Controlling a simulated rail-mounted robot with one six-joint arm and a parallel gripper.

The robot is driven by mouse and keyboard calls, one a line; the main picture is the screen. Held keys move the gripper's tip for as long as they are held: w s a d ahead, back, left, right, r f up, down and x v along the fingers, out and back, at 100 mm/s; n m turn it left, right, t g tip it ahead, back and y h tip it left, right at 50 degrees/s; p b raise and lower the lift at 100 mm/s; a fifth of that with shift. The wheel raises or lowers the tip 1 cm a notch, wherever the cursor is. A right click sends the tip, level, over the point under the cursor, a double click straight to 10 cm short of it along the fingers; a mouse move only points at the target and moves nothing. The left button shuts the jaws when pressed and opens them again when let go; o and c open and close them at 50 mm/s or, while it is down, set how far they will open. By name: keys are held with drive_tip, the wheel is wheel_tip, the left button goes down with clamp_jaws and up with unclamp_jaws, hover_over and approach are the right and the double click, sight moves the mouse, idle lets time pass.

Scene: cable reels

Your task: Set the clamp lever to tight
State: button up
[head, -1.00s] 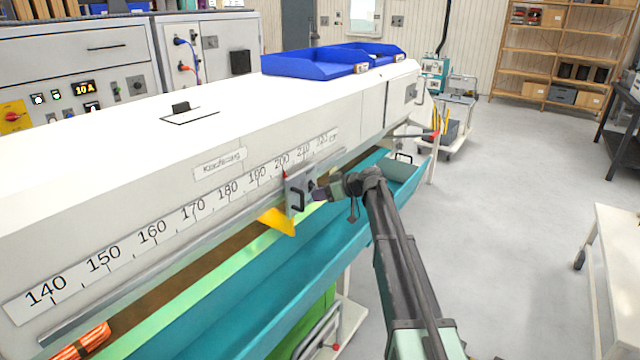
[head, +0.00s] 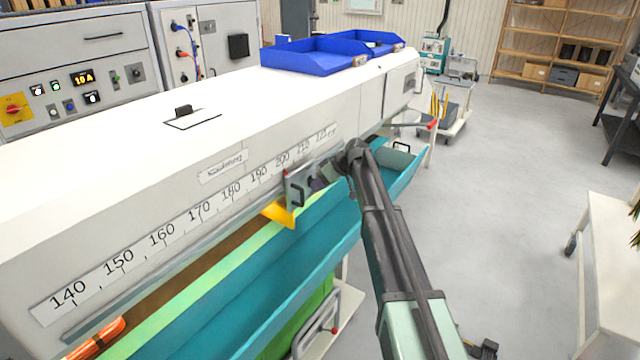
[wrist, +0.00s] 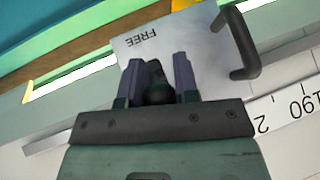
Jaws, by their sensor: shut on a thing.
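The clamp lever (wrist: 157,84) shows in the wrist view as a dark rounded knob between the two fingers of my gripper (wrist: 157,75). My gripper is shut on it. Behind it is the grey plate of the sliding stop (wrist: 205,50), with the word FREE printed beyond the fingertips. Any other marking is hidden by the gripper. In the head view the stop (head: 293,186) sits on the rail near 200 on the scale, with my gripper (head: 318,183) at its right side. The lever itself is too small and covered to make out there.
A black bow handle (wrist: 241,45) stands out from the stop beside my gripper. A yellow flap (head: 279,214) hangs below it. The teal trough (head: 290,245) runs under the rail. The floor at right is open, with a pale cart (head: 610,240) farther right.

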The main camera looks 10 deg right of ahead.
drive_tip(key=o, duration=0.9)
drive_tip(key=p+v, duration=0.8)
drive_tip(key=v, duration=0.3)
drive_tip(key=shift+f, duration=0.1)
